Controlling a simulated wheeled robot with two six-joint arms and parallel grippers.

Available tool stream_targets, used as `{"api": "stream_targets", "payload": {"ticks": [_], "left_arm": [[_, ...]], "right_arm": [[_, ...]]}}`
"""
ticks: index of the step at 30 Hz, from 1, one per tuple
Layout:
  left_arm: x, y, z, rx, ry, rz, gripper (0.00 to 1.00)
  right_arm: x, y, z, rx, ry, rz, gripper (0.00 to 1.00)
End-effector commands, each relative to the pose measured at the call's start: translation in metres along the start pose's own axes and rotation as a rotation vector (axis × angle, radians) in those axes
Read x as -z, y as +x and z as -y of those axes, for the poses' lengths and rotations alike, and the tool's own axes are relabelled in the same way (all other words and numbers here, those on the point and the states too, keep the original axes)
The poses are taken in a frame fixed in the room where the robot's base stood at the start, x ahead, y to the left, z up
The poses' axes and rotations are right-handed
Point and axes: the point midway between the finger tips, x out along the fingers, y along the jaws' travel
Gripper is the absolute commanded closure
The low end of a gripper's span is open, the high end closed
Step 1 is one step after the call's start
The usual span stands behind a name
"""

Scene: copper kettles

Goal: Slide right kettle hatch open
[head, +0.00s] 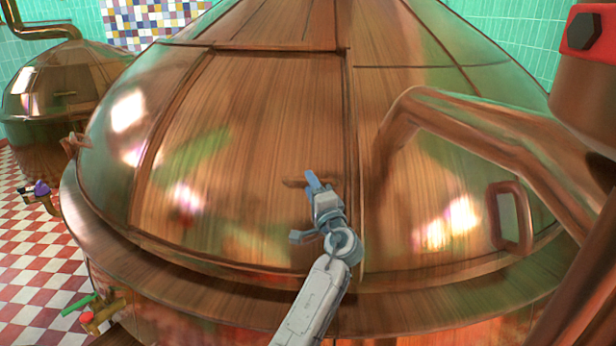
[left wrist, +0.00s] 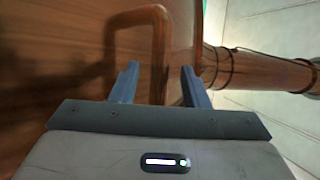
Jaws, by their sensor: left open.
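The large copper kettle (head: 110,205), the right one of two in view, fills the middle of the head view. Its curved hatch (head: 245,120) lies flush in the dome's front, bounded by dark seams, and looks closed. A small copper handle (head: 293,183) sticks out near the hatch's right edge, partly hidden by my left gripper (head: 312,182). In the left wrist view a bent handle bar (left wrist: 158,50) shows between the two open fingers of the left gripper (left wrist: 160,82). I cannot tell whether they touch it. My right gripper is not in view.
A thick copper pipe (head: 480,125) bends down onto the kettle's right side. A small framed piece (head: 512,216) sits below it. A smaller kettle (head: 65,85) stands at the back left. Red and white checkered floor (head: 30,260) is open at the left.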

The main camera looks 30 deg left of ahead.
Motion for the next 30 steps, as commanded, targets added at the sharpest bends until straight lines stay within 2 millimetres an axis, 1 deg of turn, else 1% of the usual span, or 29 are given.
{"api": "stream_targets", "payload": {"ticks": [1,3,6,10,16,17,18,23,30], "left_arm": [[0.000,0.009,0.003,0.001,0.003,0.001,0.59],[0.000,0.017,0.002,0.001,0.002,0.000,0.59],[0.000,0.024,0.001,0.000,0.000,0.000,0.59],[0.000,0.028,0.000,0.000,0.000,0.000,0.59],[0.000,0.028,-0.001,-0.001,-0.001,0.000,0.59],[0.000,0.028,-0.001,-0.001,-0.001,0.000,0.60],[0.000,0.027,-0.001,-0.001,-0.001,0.000,0.68],[0.000,0.027,-0.001,-0.001,-0.001,0.000,1.00],[-0.003,0.030,-0.002,0.000,0.001,-0.003,1.00]], "right_arm": [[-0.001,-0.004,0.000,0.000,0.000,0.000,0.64],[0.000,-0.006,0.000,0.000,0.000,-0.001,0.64],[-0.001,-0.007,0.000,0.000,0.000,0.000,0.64],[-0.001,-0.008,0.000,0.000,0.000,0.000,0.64],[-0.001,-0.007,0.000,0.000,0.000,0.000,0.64],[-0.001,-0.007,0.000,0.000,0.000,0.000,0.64],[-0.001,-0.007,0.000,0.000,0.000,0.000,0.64],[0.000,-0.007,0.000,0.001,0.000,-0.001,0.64],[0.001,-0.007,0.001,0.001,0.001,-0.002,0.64]]}}
